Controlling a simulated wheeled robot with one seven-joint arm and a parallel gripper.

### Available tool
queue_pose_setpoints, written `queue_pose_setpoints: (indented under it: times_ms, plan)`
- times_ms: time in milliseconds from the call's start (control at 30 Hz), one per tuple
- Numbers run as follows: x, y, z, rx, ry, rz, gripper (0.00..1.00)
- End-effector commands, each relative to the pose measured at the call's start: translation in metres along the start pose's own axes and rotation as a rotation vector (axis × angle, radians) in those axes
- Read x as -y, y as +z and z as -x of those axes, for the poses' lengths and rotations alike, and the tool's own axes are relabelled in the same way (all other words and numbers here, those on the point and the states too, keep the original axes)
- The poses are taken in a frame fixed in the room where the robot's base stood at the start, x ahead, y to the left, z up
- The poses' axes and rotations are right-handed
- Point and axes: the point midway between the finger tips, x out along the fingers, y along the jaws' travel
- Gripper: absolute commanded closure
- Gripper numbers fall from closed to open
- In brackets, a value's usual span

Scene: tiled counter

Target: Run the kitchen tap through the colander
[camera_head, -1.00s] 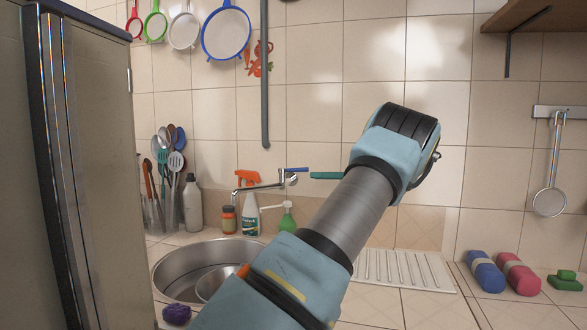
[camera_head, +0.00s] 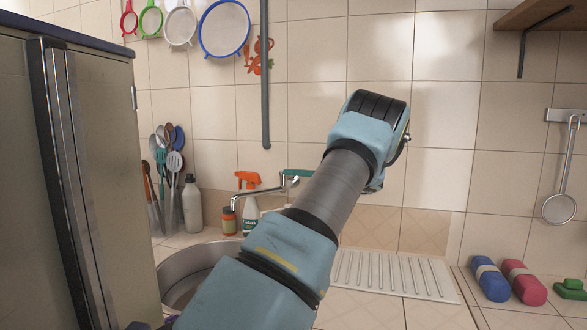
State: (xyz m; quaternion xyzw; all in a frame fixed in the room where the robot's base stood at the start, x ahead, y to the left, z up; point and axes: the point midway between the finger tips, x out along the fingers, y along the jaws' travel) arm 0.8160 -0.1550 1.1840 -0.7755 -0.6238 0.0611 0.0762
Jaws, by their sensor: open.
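The tap (camera_head: 258,194) comes from the tiled wall, its spout reaching left over the round metal sink (camera_head: 178,262). My arm crosses the middle of the view and hides the sink's right part. A round metal vessel, possibly the colander, showed in the sink earlier; my arm now hides it. Most of my gripper is behind my arm. A teal piece, seemingly its fingertip (camera_head: 298,173), shows at the tap's lever, whose blue part is now covered. The gripper is open, with nothing seen in it. Contact with the lever cannot be told.
An orange-topped spray bottle (camera_head: 250,205), a jar (camera_head: 229,220) and a white bottle (camera_head: 191,205) stand behind the sink. Strainers (camera_head: 223,28) hang above.

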Motion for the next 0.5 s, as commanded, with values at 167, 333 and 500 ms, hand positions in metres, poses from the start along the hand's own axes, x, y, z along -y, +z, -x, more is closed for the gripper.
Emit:
queue_pose_setpoints:
  times_ms: [167, 333, 500]
  plan:
    - [0.0, 0.0005, -0.0056, 0.001, 0.0, 0.0, 0.53]
    - [-0.0002, 0.0008, -0.0056, 0.0, 0.001, 0.0, 0.53]
    - [-0.0002, 0.0007, -0.0055, 0.0, 0.001, 0.0, 0.69]
